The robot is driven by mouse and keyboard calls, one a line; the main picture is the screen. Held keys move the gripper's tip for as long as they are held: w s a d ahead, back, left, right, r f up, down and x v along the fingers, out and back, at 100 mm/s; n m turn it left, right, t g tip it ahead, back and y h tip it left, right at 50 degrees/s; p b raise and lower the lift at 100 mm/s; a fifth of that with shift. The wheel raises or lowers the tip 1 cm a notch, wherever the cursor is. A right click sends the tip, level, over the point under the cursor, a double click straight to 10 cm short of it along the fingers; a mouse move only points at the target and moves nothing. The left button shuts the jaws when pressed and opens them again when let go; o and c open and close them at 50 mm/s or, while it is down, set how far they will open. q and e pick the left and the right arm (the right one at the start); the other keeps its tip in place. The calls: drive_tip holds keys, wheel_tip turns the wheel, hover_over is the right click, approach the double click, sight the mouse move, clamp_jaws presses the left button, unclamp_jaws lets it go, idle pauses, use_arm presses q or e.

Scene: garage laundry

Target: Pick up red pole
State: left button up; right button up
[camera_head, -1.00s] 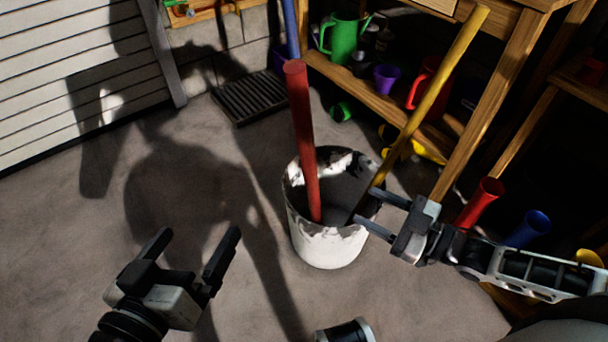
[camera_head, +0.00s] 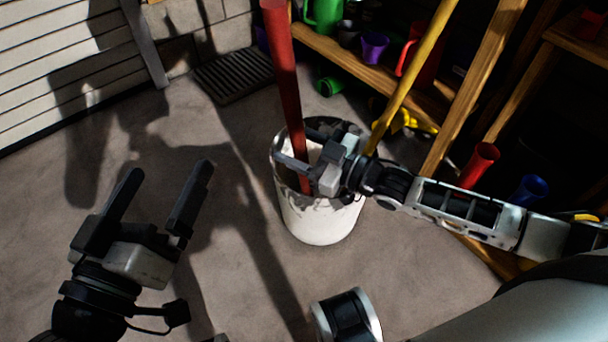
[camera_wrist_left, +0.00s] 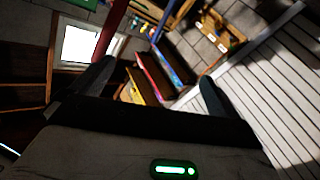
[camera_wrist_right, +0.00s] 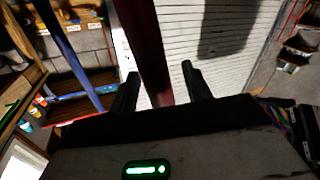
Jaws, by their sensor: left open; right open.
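The red pole (camera_head: 285,75) stands tilted in a white bucket (camera_head: 320,222) on the floor. My right gripper (camera_head: 293,158) is open over the bucket's rim, its fingers at the pole's lower part. In the right wrist view the red pole (camera_wrist_right: 148,55) rises between and beyond the open fingers (camera_wrist_right: 158,85); whether they touch it I cannot tell. My left gripper (camera_head: 165,190) is open and empty, left of the bucket. The left wrist view shows its spread fingers (camera_wrist_left: 155,85) and the red pole (camera_wrist_left: 110,28) beyond the left finger.
A yellow pole (camera_head: 415,75) leans from the bucket past a wooden shelf (camera_head: 330,50) holding purple and green containers. A red cone-like vessel (camera_head: 478,165) and a blue one (camera_head: 530,188) stand right of my right arm.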

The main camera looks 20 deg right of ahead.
sight(287, 101)
drive_tip(key=shift+x, duration=0.95)
clamp_jaws()
use_arm(q)
drive_tip(key=shift+w+a+r+m+t, duration=0.1)
drive_tip(key=shift+w+r+m+t, duration=0.2)
drive_tip(key=shift+r+m, duration=0.15)
use_arm(e)
drive_tip(key=shift+r, duration=0.1)
use_arm(q)
drive_tip(key=f+g+p, duration=0.1)
drive_tip(key=s+f+y+p, duration=0.1)
drive_tip(key=p, duration=0.1)
drive_tip(key=s+f+n+g+p, duration=0.1)
drive_tip(key=f, duration=0.1)
drive_tip(key=shift+g+y+p, duration=0.3)
drive_tip(key=shift+p, duration=0.1)
use_arm(e)
wheel_tip(287, 101, up, 10)
